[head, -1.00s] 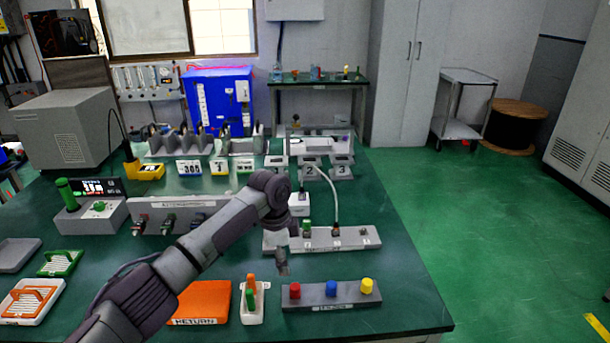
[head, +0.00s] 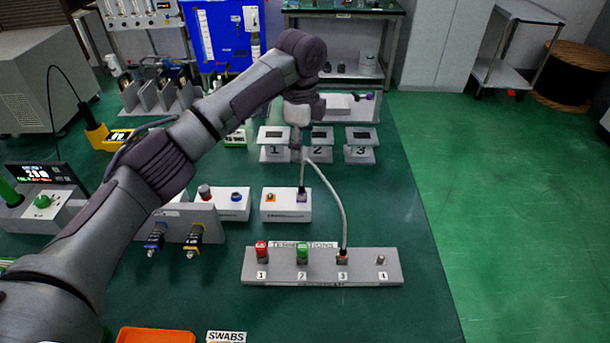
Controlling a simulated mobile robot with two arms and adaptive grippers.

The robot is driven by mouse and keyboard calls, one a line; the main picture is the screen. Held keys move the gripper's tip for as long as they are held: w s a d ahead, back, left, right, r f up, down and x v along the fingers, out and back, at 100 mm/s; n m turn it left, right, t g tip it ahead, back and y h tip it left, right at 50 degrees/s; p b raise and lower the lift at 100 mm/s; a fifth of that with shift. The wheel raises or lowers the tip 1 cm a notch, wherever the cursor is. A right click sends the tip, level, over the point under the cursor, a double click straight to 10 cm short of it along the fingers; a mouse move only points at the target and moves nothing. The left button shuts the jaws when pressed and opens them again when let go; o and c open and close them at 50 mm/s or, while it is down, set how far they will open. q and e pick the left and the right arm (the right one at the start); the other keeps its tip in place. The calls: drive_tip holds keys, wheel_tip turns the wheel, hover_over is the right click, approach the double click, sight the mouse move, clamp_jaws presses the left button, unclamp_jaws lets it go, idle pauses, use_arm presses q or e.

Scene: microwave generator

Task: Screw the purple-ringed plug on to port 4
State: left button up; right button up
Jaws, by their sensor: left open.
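The test-stations block (head: 255,275) has several numbered ports. A red plug (head: 262,250) is on port 1, a green plug (head: 302,252) on port 2 and a cabled plug (head: 342,257) on port 3. Port 4 (head: 382,261) is a bare metal post. The grey cable (head: 330,192) arches back toward a small white box (head: 284,211), where a plug (head: 302,195) with a purplish tint sits; a purple ring is too small to confirm. My left gripper (head: 297,150) is open, pointing down above and behind that box, near the cable's top. My right gripper is not in view.
Behind stand numbered stands (head: 361,150). A grey tray (head: 345,108) at the back has a small purple item (head: 370,96) at its right end. Connectors with blue and yellow rings (head: 193,237) hang from a panel at left. The table right of the block is clear.

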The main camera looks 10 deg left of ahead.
use_arm(q)
hover_over(302, 185)
drive_tip(key=f, duration=0.4)
drive_tip(key=shift+s+a+f, duration=0.1)
drive_tip(key=shift+s+f, duration=0.1)
drive_tip(key=shift+s, duration=0.1)
drive_tip(key=f, duration=0.3)
drive_tip(key=f+p, duration=0.1)
drive_tip(key=f, duration=0.3)
drive_tip(key=shift+w+f, duration=0.2)
drive_tip(key=shift+f, duration=0.65)
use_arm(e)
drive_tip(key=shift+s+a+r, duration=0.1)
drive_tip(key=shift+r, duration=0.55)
use_arm(q)
clamp_jaws()
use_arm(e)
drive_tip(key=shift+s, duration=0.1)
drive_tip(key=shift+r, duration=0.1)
